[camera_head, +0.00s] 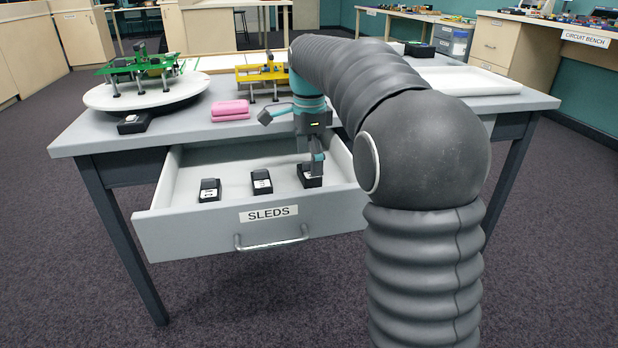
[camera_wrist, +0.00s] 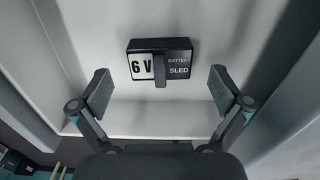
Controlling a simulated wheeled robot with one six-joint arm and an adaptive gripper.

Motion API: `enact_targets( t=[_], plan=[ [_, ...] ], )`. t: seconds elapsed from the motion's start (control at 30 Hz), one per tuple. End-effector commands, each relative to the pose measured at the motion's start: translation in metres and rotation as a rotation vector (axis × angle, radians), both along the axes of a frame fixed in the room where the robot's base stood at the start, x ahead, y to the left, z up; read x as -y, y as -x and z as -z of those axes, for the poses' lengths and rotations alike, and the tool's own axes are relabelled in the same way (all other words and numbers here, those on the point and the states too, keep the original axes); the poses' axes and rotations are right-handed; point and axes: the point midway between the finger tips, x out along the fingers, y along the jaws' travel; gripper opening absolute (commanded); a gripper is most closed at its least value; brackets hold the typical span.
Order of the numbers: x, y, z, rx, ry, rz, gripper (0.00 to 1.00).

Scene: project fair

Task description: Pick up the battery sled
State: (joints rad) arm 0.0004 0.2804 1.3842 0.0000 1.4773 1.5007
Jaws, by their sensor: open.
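The open drawer labelled SLEDS (camera_head: 268,213) holds three black battery sleds in a row: a left one (camera_head: 210,190), a middle one (camera_head: 261,182) and a right one (camera_head: 307,181). My gripper (camera_head: 312,164) is over the right sled in the head view and partly covers it. In the wrist view my gripper (camera_wrist: 160,88) has its two fingers spread wide and nothing between them. A black sled marked "6 V BATTERY SLED" (camera_wrist: 182,58) lies on the pale drawer floor there, just beyond the fingertips, with a raised dark tab at its middle.
Another black block (camera_head: 134,122) lies on the table's front left edge by a white round stand (camera_head: 150,95) bearing a green frame (camera_head: 140,66). Pink blocks (camera_head: 230,110) and a yellow frame (camera_head: 262,73) stand behind the drawer. The drawer walls are close around my gripper.

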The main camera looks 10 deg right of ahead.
Motion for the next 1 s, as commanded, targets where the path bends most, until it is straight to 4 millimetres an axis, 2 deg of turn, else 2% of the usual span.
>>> enact_targets(
  t=[0.03, 0.13, 0.4, 0.43, 0.6, 0.67, 1.0],
  plan=[
    [0.000, 0.000, 0.011, -0.001, 0.000, 0.000, 1.00],
    [0.000, 0.000, 0.023, -0.001, 0.000, 0.000, 1.00],
    [0.000, 0.000, 0.028, 0.000, 0.000, 0.000, 1.00],
    [0.000, 0.000, 0.028, 0.000, 0.000, 0.000, 0.97],
    [0.000, 0.000, 0.028, 0.000, 0.000, 0.000, 0.55],
    [0.000, 0.000, 0.028, 0.000, 0.000, 0.000, 0.42],
    [0.000, 0.000, 0.026, 0.001, 0.000, 0.000, 0.42]
  ],
)
